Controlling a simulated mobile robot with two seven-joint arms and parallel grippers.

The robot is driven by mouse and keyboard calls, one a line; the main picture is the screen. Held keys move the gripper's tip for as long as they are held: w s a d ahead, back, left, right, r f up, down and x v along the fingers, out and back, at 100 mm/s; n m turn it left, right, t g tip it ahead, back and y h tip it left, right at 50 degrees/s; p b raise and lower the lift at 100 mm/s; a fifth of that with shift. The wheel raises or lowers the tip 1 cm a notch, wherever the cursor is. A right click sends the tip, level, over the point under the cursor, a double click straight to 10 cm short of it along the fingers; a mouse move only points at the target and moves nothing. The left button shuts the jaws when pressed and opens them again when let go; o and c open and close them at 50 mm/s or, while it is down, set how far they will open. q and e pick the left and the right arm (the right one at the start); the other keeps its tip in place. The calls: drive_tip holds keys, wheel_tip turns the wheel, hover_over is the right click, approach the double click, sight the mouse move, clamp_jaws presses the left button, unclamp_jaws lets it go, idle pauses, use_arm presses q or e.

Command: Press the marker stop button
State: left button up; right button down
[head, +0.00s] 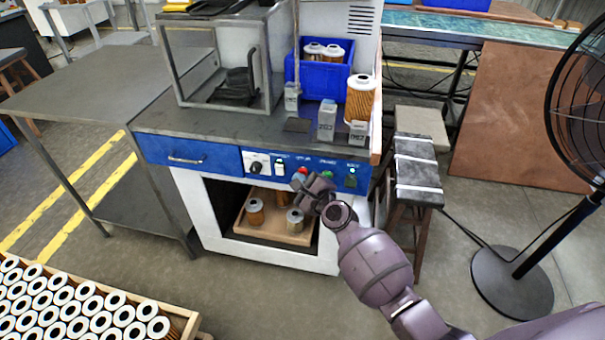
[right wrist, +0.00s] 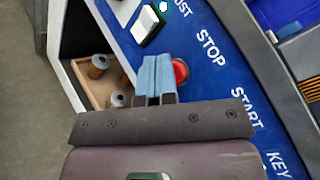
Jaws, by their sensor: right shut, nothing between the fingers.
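The red stop button (right wrist: 181,71) sits on the blue control panel beside the printed word STOP in the right wrist view. In the head view the red button (head: 301,173) shows just above my right gripper (head: 300,183). My right gripper is shut and empty, and its fingertips (right wrist: 157,62) are right beside the red button, covering part of its edge. I cannot tell whether they touch it. My left gripper is not in view.
The panel also carries a white rocker switch (right wrist: 147,23), a green button (head: 327,175) and a black knob (head: 256,167). Below is an open bay with a wooden tray (head: 290,236) of filter cartridges. A stool (head: 417,180) and a fan (head: 512,280) stand to the right.

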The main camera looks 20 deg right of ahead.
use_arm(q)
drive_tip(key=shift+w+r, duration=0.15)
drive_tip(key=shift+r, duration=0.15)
use_arm(e)
drive_tip(key=shift+s+a, duration=0.4)
drive_tip(key=shift+s, duration=0.15)
drive_tip(key=shift+s, duration=0.1)
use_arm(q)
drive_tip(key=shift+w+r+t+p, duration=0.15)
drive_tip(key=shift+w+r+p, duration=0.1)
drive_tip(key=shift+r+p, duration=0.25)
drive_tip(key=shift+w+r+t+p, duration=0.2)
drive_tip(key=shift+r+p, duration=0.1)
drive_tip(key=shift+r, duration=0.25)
use_arm(e)
drive_tip(key=shift+s+a, duration=0.7)
drive_tip(key=shift+s, duration=0.3)
drive_tip(key=shift+s+a, duration=0.65)
drive_tip(key=shift+s, duration=0.3)
